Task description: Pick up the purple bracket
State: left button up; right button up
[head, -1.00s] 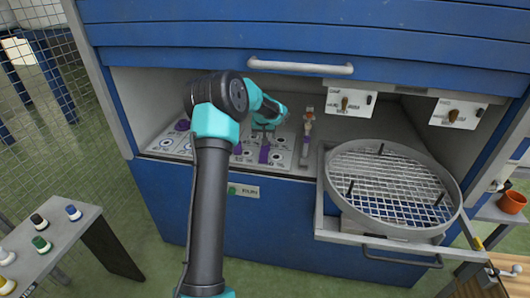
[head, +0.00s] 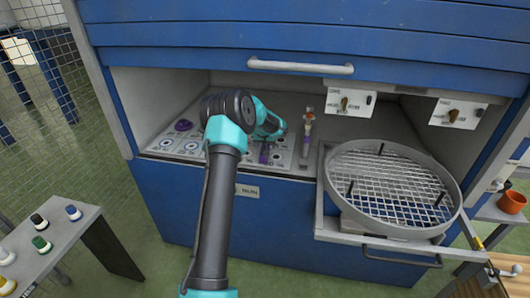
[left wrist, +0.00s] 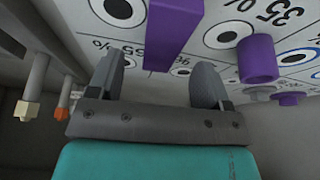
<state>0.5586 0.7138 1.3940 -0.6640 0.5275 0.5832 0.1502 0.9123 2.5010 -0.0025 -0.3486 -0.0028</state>
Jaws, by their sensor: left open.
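A long, flat-sided purple piece, which looks like the purple bracket (left wrist: 172,32), stands over the white marked panel in the left wrist view. In the head view it shows as a small purple upright (head: 264,153) just below my left wrist. My left gripper (left wrist: 157,82) is open, with its two grey fingers apart. In the left wrist view the piece lies beyond the fingertips, in line with the gap between them. I cannot tell whether they touch. In the head view the fingers are mostly hidden by the arm. My right gripper is not in view.
A purple cylinder (left wrist: 258,60) and another purple part (left wrist: 288,98) stand close by on the panel. A purple piece (head: 183,125) sits at the panel's left. An orange-topped post (head: 307,125) stands to the right, beside the round mesh turntable (head: 335,196). The cabinet encloses the panel.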

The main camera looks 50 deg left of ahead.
pick_arm(q)
jog(key=x, duration=0.4)
jog(key=shift+a+f, duration=0.15)
jog(key=shift+f, duration=0.05)
jog(key=shift+f, duration=0.25)
dwell(0.7)
jog(key=shift+c, duration=0.3)
jog(key=c, duration=1.1)
jog(key=shift+r, duration=0.1)
jog(key=shift+c, duration=0.2)
jog(key=shift+r, duration=1.9)
jog(key=shift+s+r, duration=0.1)
jog(key=shift+s, duration=0.1)
jog(key=s+d+r, duration=0.1)
jog(key=s+d, duration=0.9)
jog(key=d, duration=0.2)
jog(key=shift+s+r, duration=0.15)
jog(key=shift+r, duration=0.05)
